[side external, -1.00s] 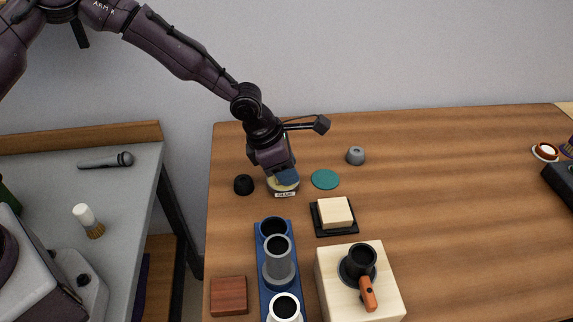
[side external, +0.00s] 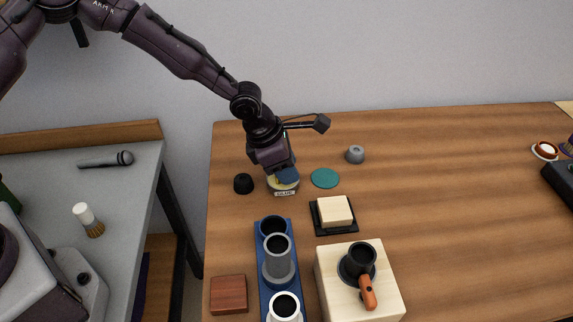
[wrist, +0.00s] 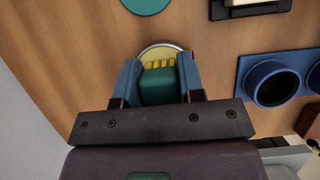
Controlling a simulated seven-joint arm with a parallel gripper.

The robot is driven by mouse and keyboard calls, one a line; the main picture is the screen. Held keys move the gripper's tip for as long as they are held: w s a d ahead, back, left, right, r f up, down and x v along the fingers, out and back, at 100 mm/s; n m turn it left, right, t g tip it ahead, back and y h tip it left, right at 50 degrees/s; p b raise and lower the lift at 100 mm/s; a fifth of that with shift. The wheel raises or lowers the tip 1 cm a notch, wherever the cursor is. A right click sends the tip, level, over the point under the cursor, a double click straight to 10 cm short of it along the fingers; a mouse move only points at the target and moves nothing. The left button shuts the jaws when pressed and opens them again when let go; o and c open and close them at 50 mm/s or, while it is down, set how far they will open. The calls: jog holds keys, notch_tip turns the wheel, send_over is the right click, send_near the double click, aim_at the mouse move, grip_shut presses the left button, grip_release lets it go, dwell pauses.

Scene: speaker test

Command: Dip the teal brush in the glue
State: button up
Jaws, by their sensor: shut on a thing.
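The teal brush (wrist: 160,88) with yellow bristles is between the blue fingers of my gripper (wrist: 159,76), which is shut on it. In the wrist view the bristles lie over the round, pale-rimmed glue pot (wrist: 146,51). In the side external view my gripper (side external: 286,174) is right at the top of the glue pot (side external: 285,192), which has a "GLUE" label. The fingers hide the brush there, and I cannot tell whether the bristles touch the glue.
In front are a blue rack (side external: 263,285) with cups and a black tray (side external: 348,229) with a cream block. The table's right middle is clear.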

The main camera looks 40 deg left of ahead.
jog(key=shift+r, duration=3.5)
notch_tip(320, 180, down, 7)
jog(key=shift+f, duration=0.1)
